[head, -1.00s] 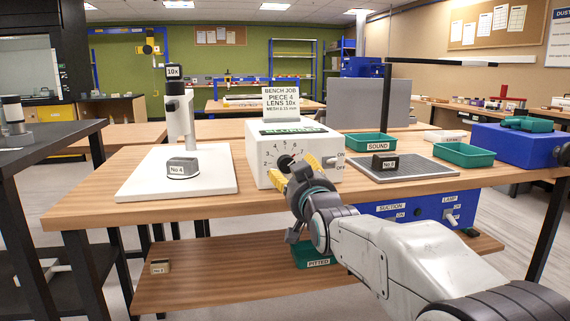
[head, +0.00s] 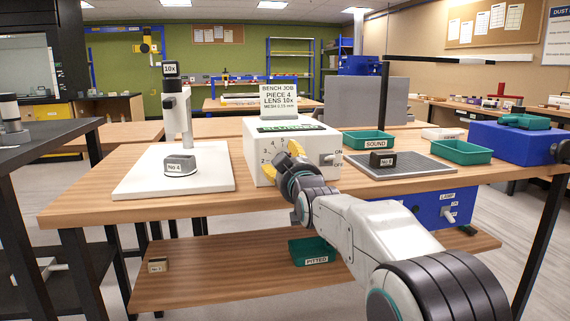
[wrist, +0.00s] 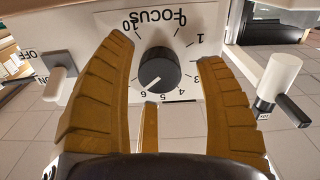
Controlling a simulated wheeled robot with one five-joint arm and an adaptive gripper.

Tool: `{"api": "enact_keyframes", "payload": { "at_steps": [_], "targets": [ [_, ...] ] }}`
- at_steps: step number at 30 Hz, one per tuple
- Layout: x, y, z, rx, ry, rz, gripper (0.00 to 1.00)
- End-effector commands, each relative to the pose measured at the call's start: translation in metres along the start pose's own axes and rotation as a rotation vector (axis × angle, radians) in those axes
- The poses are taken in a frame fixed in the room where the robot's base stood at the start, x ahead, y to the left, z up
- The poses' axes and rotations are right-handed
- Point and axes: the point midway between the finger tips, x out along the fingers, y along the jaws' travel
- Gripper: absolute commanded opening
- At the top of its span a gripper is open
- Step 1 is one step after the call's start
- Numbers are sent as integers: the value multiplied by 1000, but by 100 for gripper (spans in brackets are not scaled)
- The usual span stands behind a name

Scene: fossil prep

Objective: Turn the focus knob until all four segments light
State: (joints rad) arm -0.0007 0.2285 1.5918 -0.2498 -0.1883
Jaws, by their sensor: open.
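The focus knob (wrist: 158,70) is a dark round dial on the white box (head: 316,150). Its white pointer line points near the 6 on the FOCUS scale in the wrist view. My gripper (wrist: 158,45) is open, its yellow fingers standing on either side of the knob with gaps to it. In the head view my gripper (head: 285,151) covers the knob and part of the dial. I cannot make out separate segments.
A toggle switch (head: 330,160) marked ON and OFF sits right of the dial. The job card (head: 279,98) reads piece 4, lens 10x. A white stand (head: 178,115) labelled 10x holds block No 4 (head: 180,166) on its base. Green trays (head: 462,151) stand at the right.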

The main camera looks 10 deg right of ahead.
Motion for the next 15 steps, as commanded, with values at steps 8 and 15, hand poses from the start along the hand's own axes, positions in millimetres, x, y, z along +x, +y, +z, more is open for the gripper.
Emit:
{"api": "enact_keyframes", "payload": {
  "at_steps": [8,15],
  "targets": [
    [10,0,0,1,0,0,65],
    [11,0,0,1,0,0,65]
  ]
}}
